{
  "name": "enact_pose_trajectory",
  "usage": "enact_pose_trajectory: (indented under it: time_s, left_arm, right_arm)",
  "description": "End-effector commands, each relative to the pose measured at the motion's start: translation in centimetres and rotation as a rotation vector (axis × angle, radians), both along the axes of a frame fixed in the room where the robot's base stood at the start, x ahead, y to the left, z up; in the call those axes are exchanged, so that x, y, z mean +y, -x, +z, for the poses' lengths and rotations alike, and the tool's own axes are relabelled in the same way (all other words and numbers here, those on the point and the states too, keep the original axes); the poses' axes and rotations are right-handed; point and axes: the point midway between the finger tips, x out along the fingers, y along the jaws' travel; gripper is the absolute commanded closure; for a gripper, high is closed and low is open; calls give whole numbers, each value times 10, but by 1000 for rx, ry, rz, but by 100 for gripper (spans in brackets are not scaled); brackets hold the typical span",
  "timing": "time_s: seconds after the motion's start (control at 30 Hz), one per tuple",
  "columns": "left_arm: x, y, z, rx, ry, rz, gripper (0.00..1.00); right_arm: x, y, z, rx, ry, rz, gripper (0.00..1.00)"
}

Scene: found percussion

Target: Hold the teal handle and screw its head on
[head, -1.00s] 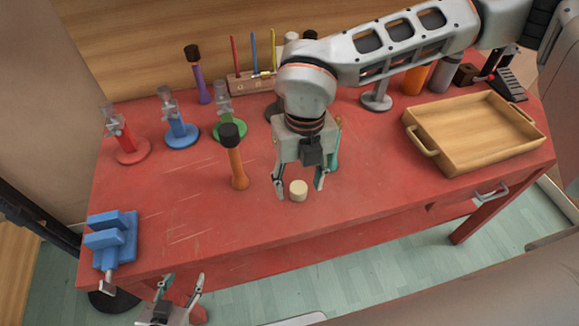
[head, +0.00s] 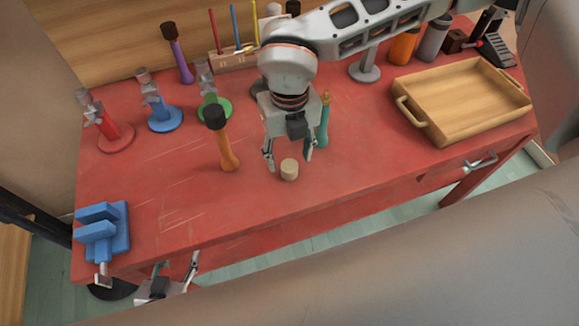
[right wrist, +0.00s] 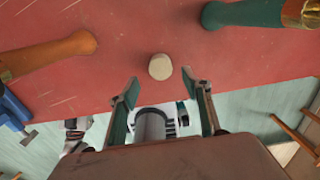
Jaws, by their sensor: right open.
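The teal handle (head: 323,122) stands upright on the red table behind my right gripper, partly hidden by it, with a brass-coloured top end. In the right wrist view the teal handle (right wrist: 245,13) shows at the top right. A small cream cylindrical head (head: 289,170) sits apart from it near the front of the table. My right gripper (head: 289,162) is open and empty above the cream head, fingers to either side. In the right wrist view the cream head (right wrist: 160,67) lies just beyond the fingertips. My left gripper (head: 174,268) is open and empty, low by the table's front edge.
An orange handle with a dark head (head: 227,150) stands left of my right gripper. A blue vise (head: 103,232) is at the front left corner. Red, blue and green stands (head: 160,113) are behind. A wooden tray (head: 418,122) is at right. The front middle is clear.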

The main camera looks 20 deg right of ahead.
Motion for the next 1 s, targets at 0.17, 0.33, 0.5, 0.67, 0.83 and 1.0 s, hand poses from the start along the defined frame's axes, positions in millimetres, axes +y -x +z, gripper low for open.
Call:
enact_pose_trajectory:
  time_s: [0.17, 0.33, 0.5, 0.67, 0.83, 1.0]
  left_arm:
    - [0, -1, 2, -4, 1, 0, 54]
    - [0, -2, 9, -5, 1, 0, 54]
    - [0, -1, 12, -5, 1, 0, 54]
    - [0, 0, 11, -2, 0, 1, 54]
    - [1, 1, 9, 2, -1, 0, 54]
    - [1, 1, 8, 3, -1, 0, 54]
  right_arm:
    - [0, 0, -1, 1, 0, 0, 51]
    - [-2, -3, -19, 3, 1, 0, 51]
    - [-2, -5, -43, 3, 0, -1, 51]
    - [-2, -5, -52, 1, 0, 1, 51]
    - [-2, -5, -52, 1, 0, 0, 51]
    - [-2, -5, -52, 1, 0, 0, 59]
